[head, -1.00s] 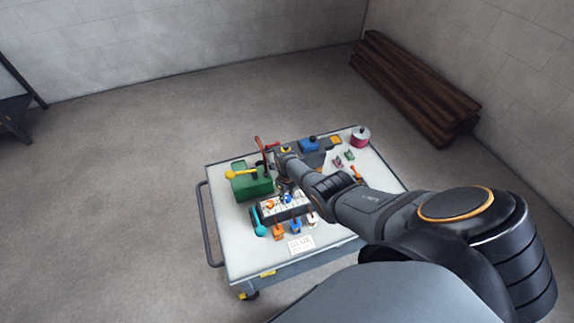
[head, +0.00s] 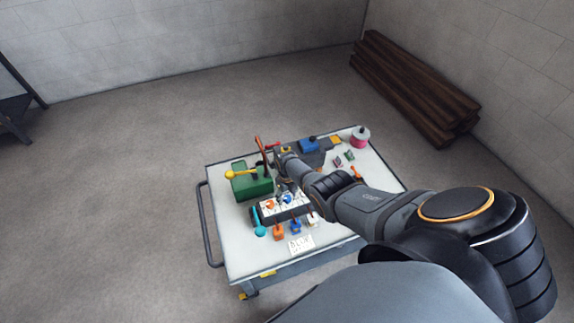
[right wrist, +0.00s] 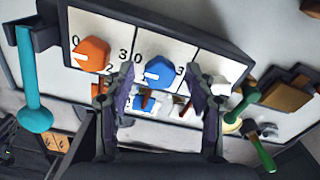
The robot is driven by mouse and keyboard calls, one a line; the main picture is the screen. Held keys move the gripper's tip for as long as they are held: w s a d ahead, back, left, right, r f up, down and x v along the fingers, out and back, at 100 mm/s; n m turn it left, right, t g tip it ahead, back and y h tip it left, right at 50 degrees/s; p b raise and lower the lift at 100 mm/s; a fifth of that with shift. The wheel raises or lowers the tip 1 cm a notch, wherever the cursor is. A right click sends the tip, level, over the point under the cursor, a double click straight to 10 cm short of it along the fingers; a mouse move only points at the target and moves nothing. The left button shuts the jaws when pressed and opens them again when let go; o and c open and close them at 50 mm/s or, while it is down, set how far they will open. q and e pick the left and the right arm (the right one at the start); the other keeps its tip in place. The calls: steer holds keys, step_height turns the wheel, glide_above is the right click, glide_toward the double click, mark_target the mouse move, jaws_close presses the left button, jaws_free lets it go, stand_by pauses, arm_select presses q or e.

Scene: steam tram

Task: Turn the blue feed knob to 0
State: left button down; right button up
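The blue feed knob (right wrist: 161,70) sits on a white dial panel (head: 298,211) between an orange knob (right wrist: 91,54) and a white knob (right wrist: 219,86). Its white mark points left, close to the 0 printed at its left; a 3 is printed at its right. My right gripper (right wrist: 155,88) is open, its fingers apart on the left and right of the blue knob in the right wrist view. I see no clear finger contact with the knob. In the head view my right gripper (head: 283,188) is over the panel and partly hides the knobs. My left gripper is out of view.
The panel stands on a white-topped cart (head: 232,228). A turquoise lever (right wrist: 34,115) is beside the panel. A green box (head: 252,187) with a yellow-knobbed lever stands behind it. A pink-and-white drum (head: 360,139) is at the far corner.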

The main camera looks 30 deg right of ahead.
mark_target(287, 197)
step_height(287, 197, up, 12)
stand_by(0.8)
stand_by(0.3)
